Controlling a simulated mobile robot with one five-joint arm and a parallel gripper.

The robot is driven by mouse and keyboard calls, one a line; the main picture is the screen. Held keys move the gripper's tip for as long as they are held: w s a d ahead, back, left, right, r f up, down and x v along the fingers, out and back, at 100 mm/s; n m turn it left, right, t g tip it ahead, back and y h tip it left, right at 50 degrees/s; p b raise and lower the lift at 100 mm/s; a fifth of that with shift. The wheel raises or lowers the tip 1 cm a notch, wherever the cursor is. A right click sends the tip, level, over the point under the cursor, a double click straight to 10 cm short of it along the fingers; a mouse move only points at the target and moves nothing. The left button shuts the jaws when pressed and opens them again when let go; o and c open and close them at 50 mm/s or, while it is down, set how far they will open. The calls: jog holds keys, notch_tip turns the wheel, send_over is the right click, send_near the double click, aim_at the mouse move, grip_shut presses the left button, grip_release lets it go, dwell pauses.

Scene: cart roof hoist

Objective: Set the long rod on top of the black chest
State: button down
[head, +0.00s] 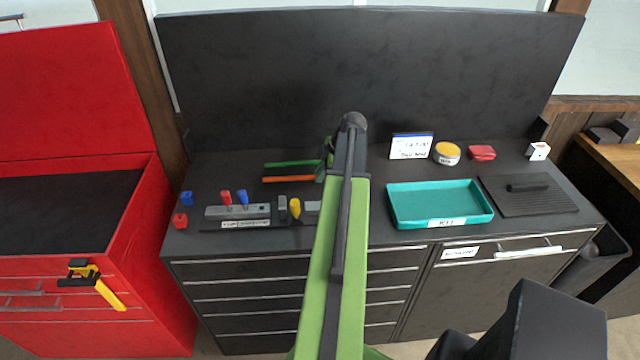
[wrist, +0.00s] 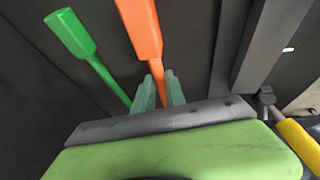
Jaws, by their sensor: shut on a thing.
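The black chest (head: 350,237) stands in the middle of the head view with its lid raised. An orange rod-like tool (head: 288,179) and a green one (head: 290,164) lie side by side at its top. In the wrist view both the orange tool (wrist: 142,30) and the green tool (wrist: 75,35) have a thick handle and a thinner shaft. My gripper (head: 326,164) is shut on the orange tool's thin end, with its pale green fingers (wrist: 159,92) on either side. The green tool is beside the fingers. I cannot tell whether the orange tool touches the top.
A teal tray (head: 440,222), a dark ridged plate (head: 528,202), a yellow-topped tin (head: 446,153) and a red item (head: 481,153) sit to the right. A grey rack (head: 238,212) with small tools is at front left. A red chest (head: 130,240) stands at left.

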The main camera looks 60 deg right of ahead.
notch_tip(320, 180, down, 2)
jog(key=shift+f+b, duration=0.25)
jog(key=shift+b, duration=0.25)
jog(key=shift+r, duration=0.25)
jog(key=shift+f, duration=0.15)
jog(key=c, duration=1.7)
grip_release()
jog(key=shift+s+r+p, duration=0.15)
jog(key=shift+r+p, duration=0.35)
jog(key=shift+p, duration=0.1)
jog(key=p+v, duration=1)
jog(key=v, duration=0.1)
jog(key=shift+s+r, duration=0.1)
jog(key=shift+r, duration=0.05)
